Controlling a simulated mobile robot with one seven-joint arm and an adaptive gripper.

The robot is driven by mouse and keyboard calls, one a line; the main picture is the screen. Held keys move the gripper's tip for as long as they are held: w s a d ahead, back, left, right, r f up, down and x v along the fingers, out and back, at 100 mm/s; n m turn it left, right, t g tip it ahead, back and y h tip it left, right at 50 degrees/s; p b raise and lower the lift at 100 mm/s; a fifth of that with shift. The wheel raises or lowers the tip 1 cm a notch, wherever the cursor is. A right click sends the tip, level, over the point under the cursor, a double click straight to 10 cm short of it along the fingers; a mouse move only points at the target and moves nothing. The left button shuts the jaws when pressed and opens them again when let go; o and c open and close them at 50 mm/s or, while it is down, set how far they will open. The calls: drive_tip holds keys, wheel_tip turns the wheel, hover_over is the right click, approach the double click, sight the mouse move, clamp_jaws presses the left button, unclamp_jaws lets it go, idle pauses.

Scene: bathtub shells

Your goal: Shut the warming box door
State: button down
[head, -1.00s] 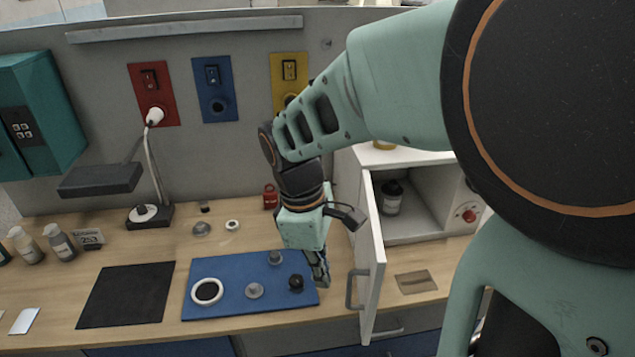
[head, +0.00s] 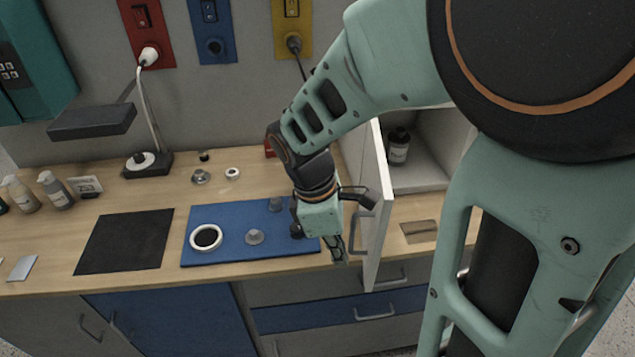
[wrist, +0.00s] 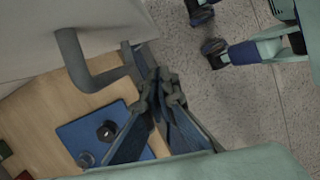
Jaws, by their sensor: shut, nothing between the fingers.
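The warming box (head: 432,178) is a white cabinet at the right of the bench, partly hidden behind my arm. Its white door (head: 377,222) stands wide open, pointing out toward the bench's front edge. A grey bar handle (head: 358,236) is on the door's left face. My gripper (head: 340,250) is shut and empty, just left of the door near its free edge and the handle. In the wrist view the shut fingertips (wrist: 162,88) are beside the door's edge and handle (wrist: 82,68), with floor beyond; whether they touch the door I cannot tell.
A dark bottle (head: 398,148) stands inside the box. A blue mat (head: 225,220) with a white ring and small knobs lies left of my gripper. A lamp (head: 150,165) and a black mat (head: 125,242) are further left. Drawers are below the bench.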

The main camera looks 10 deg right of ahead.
sight(361, 254)
drive_tip(key=shift+s+d, duration=0.2)
drive_tip(key=shift+d, duration=0.8)
drive_tip(key=shift+s+d, duration=0.15)
drive_tip(key=shift+d, duration=0.85)
drive_tip(key=shift+d+p, duration=0.15)
drive_tip(key=shift+p, duration=0.15)
